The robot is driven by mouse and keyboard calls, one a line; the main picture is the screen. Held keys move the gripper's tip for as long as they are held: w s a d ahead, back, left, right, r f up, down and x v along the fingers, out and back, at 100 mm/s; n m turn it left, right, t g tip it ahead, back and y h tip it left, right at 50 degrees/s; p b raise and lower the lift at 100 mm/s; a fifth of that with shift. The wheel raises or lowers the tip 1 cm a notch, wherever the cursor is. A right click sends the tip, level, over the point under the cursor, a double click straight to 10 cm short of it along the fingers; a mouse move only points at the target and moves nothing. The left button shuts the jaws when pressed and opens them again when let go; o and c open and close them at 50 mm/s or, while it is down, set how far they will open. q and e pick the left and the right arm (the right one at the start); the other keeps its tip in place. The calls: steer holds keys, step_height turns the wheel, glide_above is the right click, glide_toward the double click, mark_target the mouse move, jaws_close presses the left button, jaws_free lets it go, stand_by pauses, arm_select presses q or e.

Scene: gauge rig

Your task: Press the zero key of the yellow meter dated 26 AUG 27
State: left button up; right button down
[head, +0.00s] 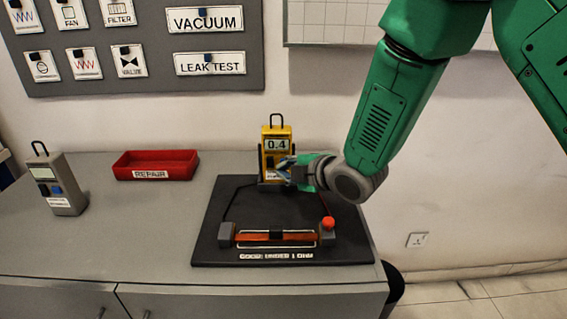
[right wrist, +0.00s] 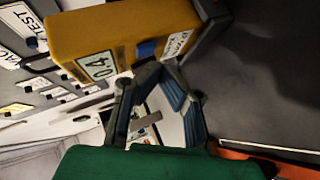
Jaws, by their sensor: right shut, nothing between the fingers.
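The yellow meter (head: 276,133) stands upright in a holder on the black board, its display reading 0.4. In the right wrist view the meter (right wrist: 110,32) lies sideways, with a blue key (right wrist: 147,48) and a white label (right wrist: 178,43) on its face. The label's date is too small to read. My right gripper (head: 283,170) is shut and empty in front of the meter's lower face, partly hiding it. In the right wrist view its fingertips (right wrist: 159,70) are close to the blue key; I cannot tell whether they touch. My left gripper is not in view.
A grey meter (head: 68,190) stands on the bench (head: 130,245) at the left. A red REPAIR tray (head: 180,157) lies behind. On the black board (head: 215,215), a fixture with an orange bar (head: 255,242) and a red knob (head: 328,222) lies in front of the yellow meter.

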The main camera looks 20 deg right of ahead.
steer(key=shift+w+d, duration=0.1)
steer(key=shift+w, duration=0.15)
steer(key=shift+w+d, duration=0.15)
steer(key=shift+w, duration=0.4)
stand_by(0.7)
steer(key=shift+s, duration=0.1)
steer(key=shift+s+a, duration=0.3)
steer(key=shift+s, duration=0.55)
steer(key=shift+s+a, duration=0.25)
steer(key=shift+s, duration=0.55)
steer(key=shift+s+a, duration=0.2)
steer(key=shift+s, duration=0.6)
steer(key=shift+s+a, duration=0.25)
steer(key=shift+s, duration=0.55)
steer(key=shift+r, duration=0.1)
